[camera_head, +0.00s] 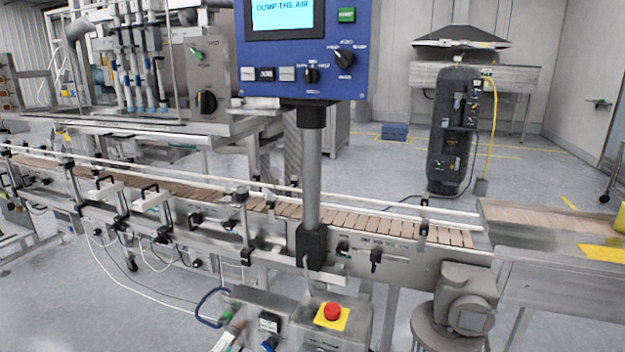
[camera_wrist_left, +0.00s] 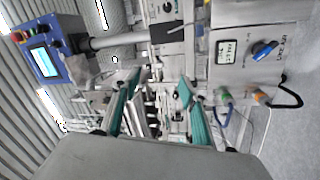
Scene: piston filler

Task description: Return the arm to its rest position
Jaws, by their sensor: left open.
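In the left wrist view my left gripper (camera_wrist_left: 160,98) shows with its two teal-padded fingers apart. Nothing is seen between them. Beyond the fingers are parts of the filler line, too cluttered to tell apart. I cannot make out the left gripper clearly in the head view. My right gripper is in neither view. The blue control panel (camera_head: 352,72) hangs on a grey post at the top middle of the head view, its screen reading "DUMP THE AIR". The panel also shows, turned sideways, at the upper left of the wrist view (camera_wrist_left: 62,66).
The conveyor (camera_head: 190,190) with side rails crosses the head view. A box with a red emergency button (camera_head: 333,311) stands low in front of it.

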